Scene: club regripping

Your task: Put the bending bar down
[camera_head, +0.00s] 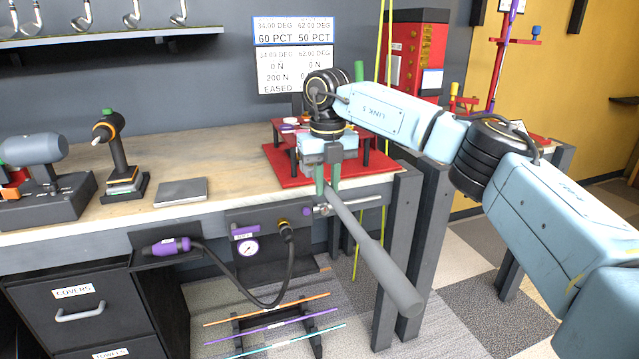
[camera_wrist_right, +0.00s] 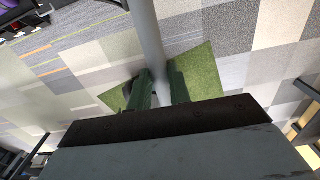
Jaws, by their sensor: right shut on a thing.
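The bending bar (camera_head: 375,255) is a long grey rod with a thicker near end. It slants from my right gripper down toward the lower right, in front of the workbench edge and over the floor. My right gripper (camera_head: 327,180) has green fingers and is shut on the bar's far end, at the front of the red plate (camera_head: 285,170). In the right wrist view the bar (camera_wrist_right: 147,35) runs up from between the green fingers (camera_wrist_right: 160,88). Whether the bar touches the bench hardware is unclear. My left gripper is out of view.
The workbench (camera_head: 235,165) has bare wood left of the red plate, with a grey block (camera_head: 181,191) on it. Dark tool stands (camera_head: 45,195) are at left. A gauge panel (camera_head: 250,245) and a looped hose hang below. A floor rack (camera_head: 275,318) holds colored rods.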

